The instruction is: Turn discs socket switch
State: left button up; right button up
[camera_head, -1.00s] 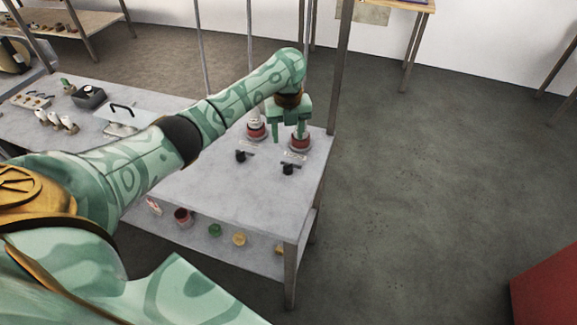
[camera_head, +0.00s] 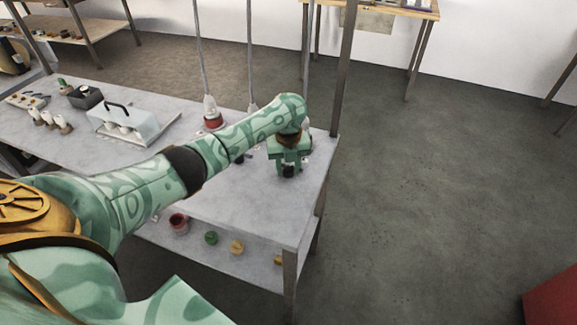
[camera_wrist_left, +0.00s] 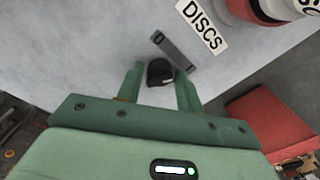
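The discs switch is a black knob (camera_wrist_left: 158,73) on a grey plate marked 0 (camera_wrist_left: 174,48), beside a white label reading DISCS (camera_wrist_left: 202,27). In the head view the knob (camera_head: 289,171) shows just below my left gripper (camera_head: 289,161). My left gripper also shows in the wrist view (camera_wrist_left: 160,69). It is open, with one green finger on each side of the knob. I cannot tell whether the fingers touch it. A red and white socket (camera_wrist_left: 262,9) is partly in view past the label. My right gripper is not in view.
A red-based socket with a cord (camera_head: 213,119) stands on the grey table (camera_head: 225,190). A clear-sided box with a black handle (camera_head: 128,122) and a dark box (camera_head: 86,96) stand at the left. Small coloured pots sit on the lower shelf. Open floor lies right of the table.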

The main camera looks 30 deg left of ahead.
pick_arm(q)
jog(key=c, duration=0.5)
jog(key=shift+r+n+p, duration=0.2)
jog(key=shift+n+p, duration=0.6)
jog(key=shift+p, duration=0.25)
jog(key=shift+n+p, duration=1.1)
jog(key=shift+n, duration=0.1)
jog(key=n+p, duration=0.2)
jog(key=n, duration=0.1)
jog(key=shift+f+n, duration=0.15)
jog(key=shift+n, duration=0.25)
jog(key=shift+f+n+p, duration=0.1)
jog(key=shift+n+p, duration=0.4)
jog(key=shift+n, duration=1.5)
